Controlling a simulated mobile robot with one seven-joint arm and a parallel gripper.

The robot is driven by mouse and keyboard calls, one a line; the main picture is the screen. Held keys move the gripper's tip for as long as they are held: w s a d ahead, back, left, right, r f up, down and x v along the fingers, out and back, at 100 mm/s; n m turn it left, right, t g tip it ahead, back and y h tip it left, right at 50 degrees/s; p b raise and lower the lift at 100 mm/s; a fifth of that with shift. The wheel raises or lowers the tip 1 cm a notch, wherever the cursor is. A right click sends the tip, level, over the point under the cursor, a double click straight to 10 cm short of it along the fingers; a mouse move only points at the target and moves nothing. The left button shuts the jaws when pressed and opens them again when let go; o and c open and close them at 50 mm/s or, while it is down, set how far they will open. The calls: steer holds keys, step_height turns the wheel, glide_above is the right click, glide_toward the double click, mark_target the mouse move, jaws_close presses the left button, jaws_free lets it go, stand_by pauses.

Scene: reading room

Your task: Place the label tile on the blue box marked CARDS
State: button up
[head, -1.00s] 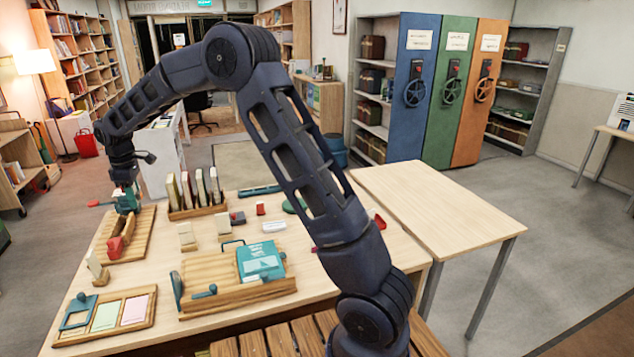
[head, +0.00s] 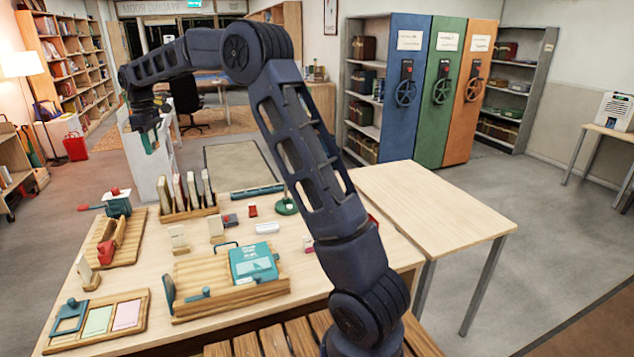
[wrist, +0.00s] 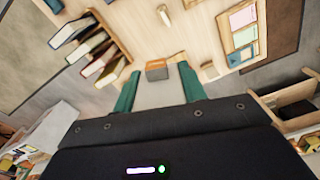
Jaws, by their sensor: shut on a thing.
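My gripper (head: 150,147) is raised, to the upper left of the wooden table in the head view. In the wrist view its teal fingers (wrist: 158,88) are spread around a pale flat piece (wrist: 160,96), which looks like the label tile; no lettering shows on it. I cannot make out any box marked CARDS. A tall blue cabinet (head: 392,125) with a white label stands at the back, and a dark blue box (head: 371,82) sits on the shelves beside it; their wording is unreadable.
The wooden table (head: 330,240) holds a book rack (head: 190,212), a slatted tray with a teal book (head: 253,263), a card tray (head: 97,322) and a teal device with a red handle (head: 117,203). A bare side table (head: 430,200) stands right. Floor is open beyond.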

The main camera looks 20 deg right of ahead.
steer(key=w+d+m, duration=0.2)
steer(key=w+d, duration=0.4)
steer(key=d, duration=0.4)
steer(key=w+d+m, duration=0.3)
steer(key=w+d, duration=0.2)
steer(key=d, duration=0.5)
steer(key=w+d+m, duration=0.2)
steer(key=w+d, duration=0.4)
steer(key=d, duration=0.4)
steer(key=w+d+m, duration=0.3)
steer(key=d+m, duration=0.5)
steer(key=d, duration=2.7)
step_height(320, 180, down, 31)
steer(key=shift+s+f, duration=0.1)
steer(key=shift+f, duration=0.05)
steer(key=shift+f, duration=0.1)
steer(key=o, duration=1)
